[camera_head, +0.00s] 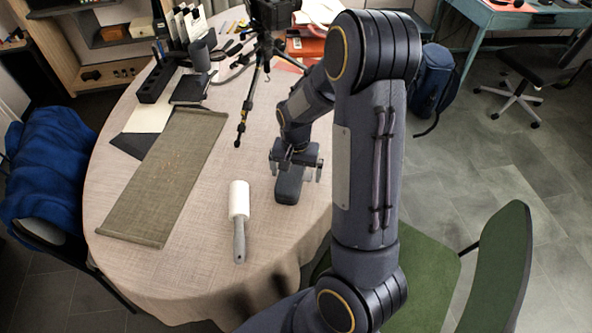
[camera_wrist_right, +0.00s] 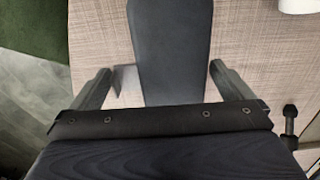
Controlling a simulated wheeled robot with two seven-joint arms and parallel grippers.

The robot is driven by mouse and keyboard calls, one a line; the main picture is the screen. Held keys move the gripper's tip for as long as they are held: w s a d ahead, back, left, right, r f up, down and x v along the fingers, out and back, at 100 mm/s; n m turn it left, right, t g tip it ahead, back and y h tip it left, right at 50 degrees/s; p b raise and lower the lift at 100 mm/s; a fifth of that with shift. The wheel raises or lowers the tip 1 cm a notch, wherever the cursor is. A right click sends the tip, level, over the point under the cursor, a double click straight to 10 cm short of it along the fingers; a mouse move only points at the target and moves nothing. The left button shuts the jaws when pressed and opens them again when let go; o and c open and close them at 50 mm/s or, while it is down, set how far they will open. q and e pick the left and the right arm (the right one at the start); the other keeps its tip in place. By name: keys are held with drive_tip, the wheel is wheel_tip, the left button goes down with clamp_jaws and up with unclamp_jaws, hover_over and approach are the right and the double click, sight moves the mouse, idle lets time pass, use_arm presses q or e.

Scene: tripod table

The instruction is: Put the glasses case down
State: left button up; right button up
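The glasses case (camera_head: 289,188) is a dark grey, elongated case near the right edge of the round table (camera_head: 215,260). It appears to lie on the tablecloth. My right gripper (camera_head: 296,167) is over its far part. In the right wrist view the case (camera_wrist_right: 170,50) runs between the two fingers of my right gripper (camera_wrist_right: 163,84). Light gaps show on both sides, so the fingers are open and apart from it. The case's near end in that view is hidden behind the gripper body. My left gripper is not in view.
A lint roller (camera_head: 239,205) lies left of the case, and a green-brown mat (camera_head: 172,178) lies farther left. A black tripod (camera_head: 247,105) stands behind. A green chair (camera_head: 500,265) is at the right. Cloth is bare between mat and roller.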

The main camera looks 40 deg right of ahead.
drive_tip(key=shift+r, duration=0.25)
wheel_tip(320, 180, up, 12)
drive_tip(key=p, duration=0.1)
drive_tip(key=s+a+r+n+t+y, duration=0.2)
drive_tip(key=s+a+r+n, duration=0.1)
drive_tip(key=s+a, duration=0.4)
drive_tip(key=s+a+r+n+t+y, duration=0.1)
drive_tip(key=s+a+r+n+t, duration=0.2)
drive_tip(key=s+a+n, duration=0.2)
drive_tip(key=s+a, duration=0.3)
drive_tip(key=s, duration=0.2)
drive_tip(key=shift+r+n+t+y, duration=0.2)
drive_tip(key=shift+n+t+y, duration=0.1)
drive_tip(key=shift+y, duration=0.1)
drive_tip(key=shift+r+p, duration=0.55)
drive_tip(key=shift+p, duration=0.05)
